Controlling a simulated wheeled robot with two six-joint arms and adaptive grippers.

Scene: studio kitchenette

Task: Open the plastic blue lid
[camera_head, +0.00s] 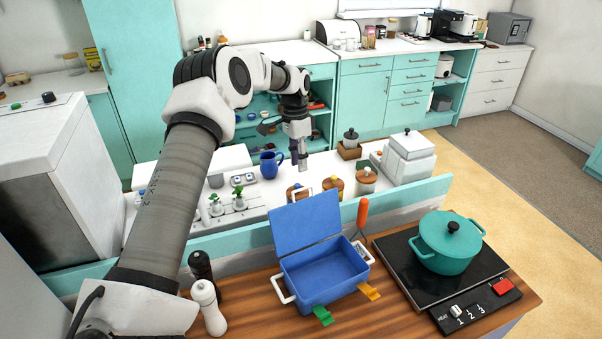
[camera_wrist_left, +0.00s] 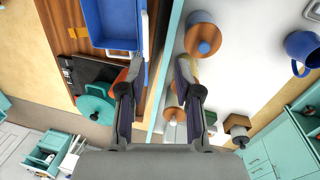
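The blue plastic lid (camera_head: 306,220) stands raised, tilted up at the back edge of the blue box (camera_head: 325,275), in the head view. The box is open and its inside looks empty. It sits on the wooden counter with white side handles (camera_head: 283,288). My left gripper (camera_head: 300,157) hangs beyond the lid, above the white counter, apart from the lid. In the left wrist view its two fingers (camera_wrist_left: 160,68) are spread with nothing between them. The box (camera_wrist_left: 112,22) shows at the top of that view, with a thin blue edge beside it. My right gripper is not in view.
A teal pot (camera_head: 448,242) stands on the black hob (camera_head: 405,265) right of the box. An orange-handled tool (camera_head: 362,213) rises behind the box. Pepper and salt mills (camera_head: 208,308) stand to its left. Wooden-lidded jars (camera_head: 366,180) and a blue mug (camera_head: 270,165) are on the white counter.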

